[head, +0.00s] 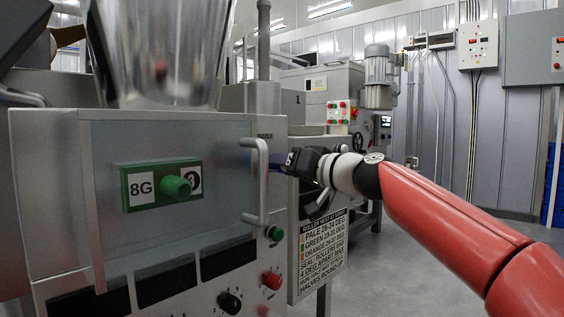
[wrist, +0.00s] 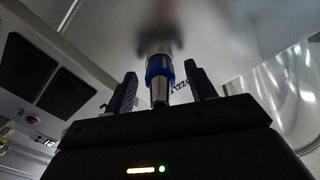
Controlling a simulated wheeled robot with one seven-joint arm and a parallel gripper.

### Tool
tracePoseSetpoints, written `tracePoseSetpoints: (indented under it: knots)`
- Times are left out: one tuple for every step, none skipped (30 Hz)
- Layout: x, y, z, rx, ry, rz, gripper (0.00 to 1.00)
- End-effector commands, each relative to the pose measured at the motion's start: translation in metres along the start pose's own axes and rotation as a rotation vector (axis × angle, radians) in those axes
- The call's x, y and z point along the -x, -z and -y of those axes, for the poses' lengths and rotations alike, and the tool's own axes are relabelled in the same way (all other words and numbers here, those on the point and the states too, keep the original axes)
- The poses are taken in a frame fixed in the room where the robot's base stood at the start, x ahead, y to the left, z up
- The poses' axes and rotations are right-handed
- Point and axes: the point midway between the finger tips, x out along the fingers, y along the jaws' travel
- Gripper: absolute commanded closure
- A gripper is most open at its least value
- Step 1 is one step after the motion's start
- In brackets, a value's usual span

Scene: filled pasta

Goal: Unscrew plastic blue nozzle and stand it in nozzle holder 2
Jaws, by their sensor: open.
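In the wrist view a nozzle (wrist: 159,72) with a blue band and a metallic lower end hangs from a blurred fitting above. My gripper (wrist: 162,88) is open. Its two dark purple fingers stand on either side of the nozzle, with a visible gap to each. In the head view my gripper (head: 276,163) reaches in from the right, just behind the machine's door handle. The nozzle cannot be made out there. Nozzle holder 2 cannot be identified in either view.
The machine front (head: 225,230) fills the left, with a vertical door handle (head: 259,182) close to my gripper. A green 8G block (head: 160,186) with a green knob is on the door. A text placard (head: 321,255) hangs below my wrist. Open floor lies to the right.

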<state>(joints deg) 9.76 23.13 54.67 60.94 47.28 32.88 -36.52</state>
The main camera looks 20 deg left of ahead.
Motion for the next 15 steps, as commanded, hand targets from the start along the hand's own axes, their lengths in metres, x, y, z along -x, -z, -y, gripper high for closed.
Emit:
tracePoseSetpoints:
  knots:
    - [0.0002, 0.0027, 0.0015, -0.09, -0.001, 0.0, 0.45]
    - [0.0002, 0.0027, 0.0017, -0.144, -0.001, 0.0, 0.45]
    - [0.0001, 0.0024, 0.0017, -0.21, -0.001, 0.001, 0.45]
    - [0.0001, 0.0022, 0.0015, -0.252, -0.001, 0.0, 0.45]
    - [0.0002, 0.0021, 0.0013, -0.288, -0.001, 0.0, 0.45]
    - [0.0002, 0.0018, 0.0008, -0.324, -0.001, -0.001, 0.45]
    - [0.0003, 0.0015, 0.0005, -0.344, -0.001, -0.001, 0.45]
    - [0.0002, 0.0012, 0.0003, -0.358, -0.001, -0.001, 0.45]
    - [0.0002, 0.0011, 0.0003, -0.379, -0.001, -0.001, 0.45]
    - [0.0002, 0.0012, 0.0005, -0.4, -0.001, -0.001, 0.45]
    - [0.0001, 0.0014, 0.0006, -0.431, -0.001, 0.0, 0.45]
    - [0.0001, 0.0019, 0.001, -0.487, -0.001, 0.0, 0.45]
    - [0.0001, 0.0026, 0.0015, -0.538, -0.001, 0.0, 0.45]
    - [0.0001, 0.0029, 0.0015, -0.59, -0.001, 0.0, 0.45]
    - [0.0002, 0.003, 0.0015, -0.661, -0.001, 0.0, 0.45]
